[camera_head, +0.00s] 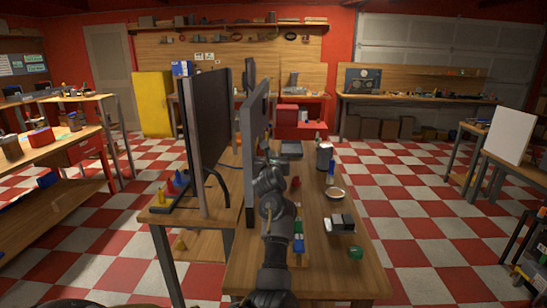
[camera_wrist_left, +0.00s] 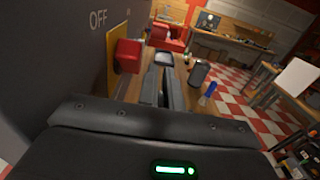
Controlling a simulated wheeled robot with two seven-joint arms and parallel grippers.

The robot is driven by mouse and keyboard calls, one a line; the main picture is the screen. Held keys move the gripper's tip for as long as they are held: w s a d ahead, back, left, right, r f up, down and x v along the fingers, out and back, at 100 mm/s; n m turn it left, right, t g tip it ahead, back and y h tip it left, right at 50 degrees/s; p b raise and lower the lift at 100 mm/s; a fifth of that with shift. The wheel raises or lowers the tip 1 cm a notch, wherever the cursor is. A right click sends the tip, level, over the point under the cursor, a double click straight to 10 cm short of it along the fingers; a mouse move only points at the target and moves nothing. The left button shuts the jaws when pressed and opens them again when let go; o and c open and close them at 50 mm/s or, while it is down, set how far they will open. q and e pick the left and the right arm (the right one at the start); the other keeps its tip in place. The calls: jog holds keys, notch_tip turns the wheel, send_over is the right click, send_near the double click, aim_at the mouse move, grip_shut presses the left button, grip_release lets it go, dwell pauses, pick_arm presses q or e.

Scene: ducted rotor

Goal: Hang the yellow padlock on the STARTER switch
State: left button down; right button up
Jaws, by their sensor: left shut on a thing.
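A small yellow thing (camera_head: 161,197), which looks like the yellow padlock, stands at the front of a dark tray on the left table, near blue and red ones. A red block (camera_wrist_left: 126,52), seemingly a switch handle, sits on a yellow plate (camera_wrist_left: 115,76) on the grey panel (camera_head: 249,160) beside the letters OFF. No STARTER label is legible. My left gripper (camera_wrist_left: 161,88) points forward along the panel's right side, to the right of the red block. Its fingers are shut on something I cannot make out. In the head view my wrist (camera_head: 270,180) covers this spot. My right gripper is not in view.
A large dark panel (camera_head: 210,125) stands left of the grey one. The floor to the right is open.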

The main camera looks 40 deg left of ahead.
pick_arm(q)
jog(key=shift+f, duration=0.55)
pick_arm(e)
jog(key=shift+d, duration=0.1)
pick_arm(q)
jog(key=c, duration=1.5)
grip_release()
jog(key=shift+s+a, duration=0.1)
jog(key=shift+a, duration=0.05)
jog(key=shift+s+d+f, duration=0.2)
jog(key=shift+s+d, duration=0.05)
jog(key=shift+d, duration=0.15)
jog(key=r+b+v, duration=0.1)
jog(key=b+v, duration=0.1)
jog(key=v, duration=0.8)
jog(key=shift+r, duration=0.25)
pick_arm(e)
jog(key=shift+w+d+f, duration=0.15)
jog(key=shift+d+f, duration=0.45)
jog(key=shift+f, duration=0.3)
pick_arm(q)
jog(key=shift+s+a, duration=0.1)
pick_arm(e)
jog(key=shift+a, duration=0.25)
